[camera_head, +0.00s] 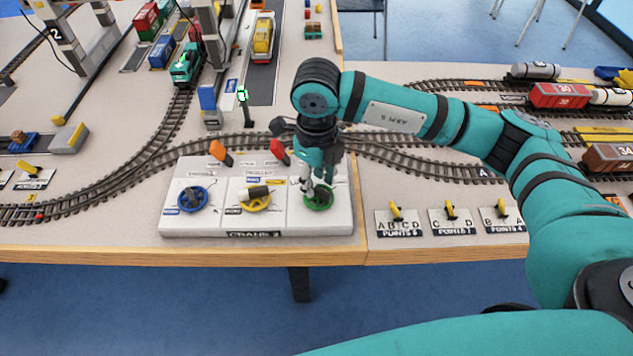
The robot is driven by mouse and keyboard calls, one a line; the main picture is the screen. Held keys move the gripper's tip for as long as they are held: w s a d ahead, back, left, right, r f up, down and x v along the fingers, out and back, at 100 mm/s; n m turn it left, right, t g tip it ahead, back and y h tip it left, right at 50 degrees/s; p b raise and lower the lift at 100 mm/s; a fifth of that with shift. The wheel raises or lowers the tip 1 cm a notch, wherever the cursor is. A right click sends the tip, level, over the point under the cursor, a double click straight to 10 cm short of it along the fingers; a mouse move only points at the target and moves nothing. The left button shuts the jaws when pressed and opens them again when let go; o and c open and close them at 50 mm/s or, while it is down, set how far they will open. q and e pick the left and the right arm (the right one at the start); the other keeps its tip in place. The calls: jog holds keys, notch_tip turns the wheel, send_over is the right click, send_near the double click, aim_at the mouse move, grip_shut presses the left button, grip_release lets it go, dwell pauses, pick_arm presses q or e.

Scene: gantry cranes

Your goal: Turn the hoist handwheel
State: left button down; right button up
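The white control panel (270,226), labelled for a crane on its front edge, stands near the table's front edge. It carries a blue handwheel (192,199), a yellow handwheel (254,198) and a green handwheel (319,203). The small labels by the wheels are too small to read surely. My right gripper (316,189) points down at the green handwheel, its fingertips at the wheel. The fingers hide part of the wheel, and I cannot tell whether they are closed on it. My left gripper is not in view.
An orange lever (219,151) and a red lever (279,150) stand at the panel's back. Points levers (450,211) lie to the right. Model tracks (120,172), a teal locomotive (186,65) and a signal post (246,110) are behind. My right arm spans the right side.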

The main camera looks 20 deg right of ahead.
aim_at(317, 187)
notch_tip(317, 187, up, 10)
dwell(0.3)
dwell(1.0)
